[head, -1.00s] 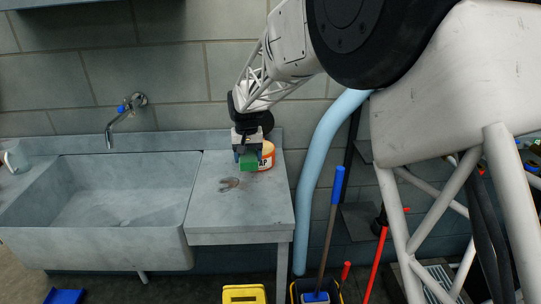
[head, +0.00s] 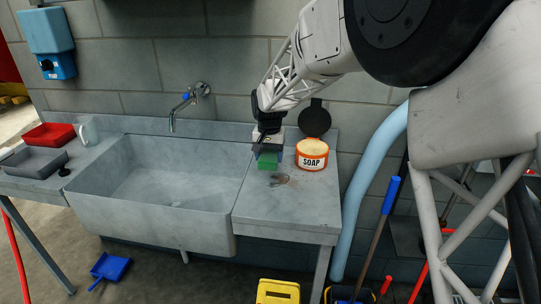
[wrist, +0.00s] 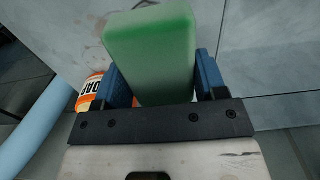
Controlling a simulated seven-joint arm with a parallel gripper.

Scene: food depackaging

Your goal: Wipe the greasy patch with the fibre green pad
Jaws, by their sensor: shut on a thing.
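My gripper (head: 267,150) is shut on the green fibre pad (head: 268,161), which is a block held between the blue fingers; the pad also shows large in the wrist view (wrist: 150,55). The greasy patch (head: 280,180) is a brownish smear on the grey counter right of the sink. The pad is just behind and slightly left of the patch in the head view. I cannot tell whether the pad touches the counter.
An open orange and white soap tub (head: 312,154) stands on the counter close right of my gripper. The sink basin (head: 165,190) lies left, with a tap (head: 185,105) above. Red (head: 49,136) and grey (head: 35,162) trays are at far left. A light blue pipe (head: 372,180) runs down at right.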

